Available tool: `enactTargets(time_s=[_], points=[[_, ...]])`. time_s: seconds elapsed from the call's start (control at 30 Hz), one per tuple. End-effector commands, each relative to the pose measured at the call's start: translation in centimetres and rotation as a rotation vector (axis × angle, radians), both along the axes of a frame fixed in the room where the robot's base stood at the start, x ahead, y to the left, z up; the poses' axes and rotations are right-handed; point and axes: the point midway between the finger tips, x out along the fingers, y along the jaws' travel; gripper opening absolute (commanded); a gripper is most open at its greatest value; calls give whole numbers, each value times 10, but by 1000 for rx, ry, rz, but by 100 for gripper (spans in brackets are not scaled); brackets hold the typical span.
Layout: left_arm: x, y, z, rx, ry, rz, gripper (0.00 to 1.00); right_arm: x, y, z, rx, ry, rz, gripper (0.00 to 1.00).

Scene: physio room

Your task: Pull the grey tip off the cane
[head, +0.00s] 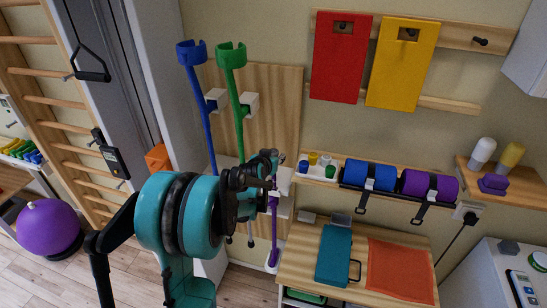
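A slim purple cane (274,228) stands upright just beyond my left gripper, with its lower end near a pale foot or holder by the floor. Its upper part is close behind the gripper and partly hidden. I cannot make out a grey tip on it. My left gripper (272,176) is seen from behind, beside the cane's top. Its fingers are small and overlapped by its dark body, so I cannot tell whether they are open, shut or touching the cane. My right gripper is out of view.
A blue crutch (196,105) and a green crutch (237,100) lean in white clips on a wooden panel (276,92) behind the gripper. To the right, a wooden table (300,250) bears a teal case (334,255) and an orange cloth (398,268). A purple ball (48,228) is at left.

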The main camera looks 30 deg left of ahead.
Motion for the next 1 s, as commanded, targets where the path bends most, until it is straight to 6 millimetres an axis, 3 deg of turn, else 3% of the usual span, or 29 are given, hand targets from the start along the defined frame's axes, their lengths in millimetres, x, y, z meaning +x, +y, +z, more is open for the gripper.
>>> enactTargets(time_s=[0.03,0.1,0.13,0.3,0.33,0.4,0.43,1.0], points=[[0,0,0,0,0,0,20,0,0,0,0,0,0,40],[0,0,0,0,0,0,2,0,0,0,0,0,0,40],[0,0,0,0,0,0,0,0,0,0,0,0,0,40],[0,0,0,0,0,0,0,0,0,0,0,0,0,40],[0,0,0,0,0,0,22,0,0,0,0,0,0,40],[0,0,0,0,0,0,4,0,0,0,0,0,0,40],[0,0,0,0,0,0,0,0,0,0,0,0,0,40],[0,0,13,0,-1,0,0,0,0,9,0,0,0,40]])
